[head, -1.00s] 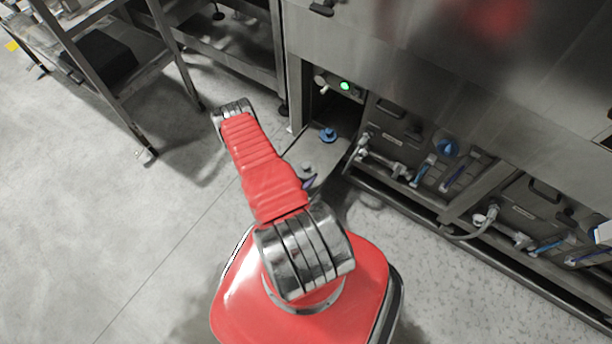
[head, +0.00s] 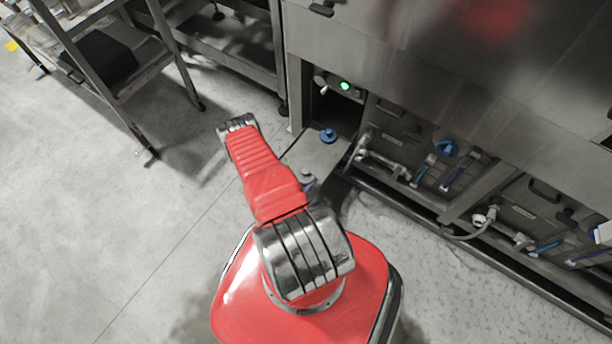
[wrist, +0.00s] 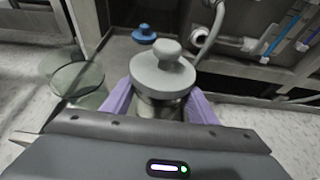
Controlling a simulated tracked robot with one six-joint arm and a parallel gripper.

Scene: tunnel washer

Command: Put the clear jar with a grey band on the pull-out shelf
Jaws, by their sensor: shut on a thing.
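My gripper (wrist: 158,103) has purple fingers and is shut on a jar with a grey knobbed lid (wrist: 163,72). The jar's body is mostly hidden below the lid, and I cannot make out a band. The lid also shows beside my red arm in the head view (head: 307,180). The pull-out shelf (head: 312,155) sticks out low from the machine; in the wrist view it lies beyond and below the held jar (wrist: 112,62). I cannot tell whether the jar touches it. A clear round glass vessel (wrist: 78,82) is left of the jar, near the shelf's left edge.
A blue knobbed item (head: 328,135) is on the shelf, beyond the held jar in the wrist view (wrist: 144,33). Pipes and valves (head: 385,160) line the machine to the right. A metal rack (head: 120,85) stands at left. Open floor lies between rack and arm.

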